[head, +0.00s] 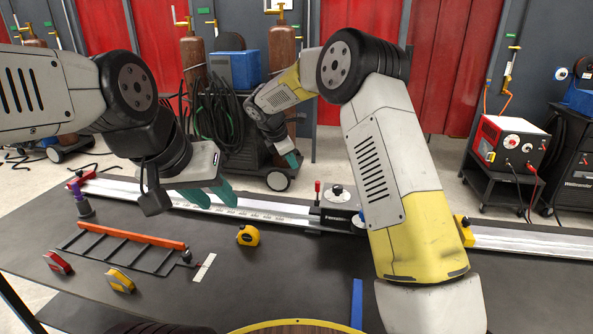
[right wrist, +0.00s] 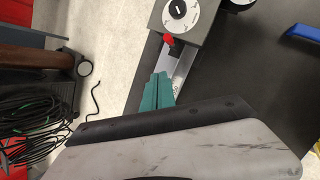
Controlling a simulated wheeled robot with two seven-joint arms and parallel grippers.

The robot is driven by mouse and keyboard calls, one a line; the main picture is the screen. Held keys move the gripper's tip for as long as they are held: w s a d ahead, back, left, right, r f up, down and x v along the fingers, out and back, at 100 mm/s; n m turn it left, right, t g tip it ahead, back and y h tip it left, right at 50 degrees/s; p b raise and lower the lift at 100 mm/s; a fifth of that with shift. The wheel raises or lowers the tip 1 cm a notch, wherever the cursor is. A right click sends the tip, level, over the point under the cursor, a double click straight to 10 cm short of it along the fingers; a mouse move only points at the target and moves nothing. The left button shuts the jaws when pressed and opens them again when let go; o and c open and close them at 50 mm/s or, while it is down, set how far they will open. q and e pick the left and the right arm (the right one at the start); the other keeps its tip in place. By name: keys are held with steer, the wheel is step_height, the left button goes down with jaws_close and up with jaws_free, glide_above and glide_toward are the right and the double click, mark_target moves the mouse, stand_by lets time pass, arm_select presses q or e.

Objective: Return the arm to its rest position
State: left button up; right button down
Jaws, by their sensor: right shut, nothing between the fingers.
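My right arm rises from the bottom right of the head view, bends at a dark elbow joint and reaches away to the back left. Its gripper (head: 292,159) has teal fingers and hangs beyond the far edge of the table, partly beside a welding cart. In the right wrist view the teal fingers (right wrist: 157,92) are together with nothing between them, over a metal rail. My left gripper (head: 218,199) comes in from the left and hangs above the table. Its two teal fingers stand apart and hold nothing visible.
The dark table (head: 290,270) carries a long metal rail (head: 525,241) with a black stop block (head: 338,208). An orange-edged rack (head: 125,237), a yellow tape measure (head: 248,235), a purple-topped item (head: 80,200) and a blue strip (head: 357,304) lie there. Gas cylinders (head: 282,55) stand behind.

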steer(key=shift+s+a+r, duration=0.15)
steer(key=shift+a+r, duration=0.05)
steer(key=shift+r, duration=0.5)
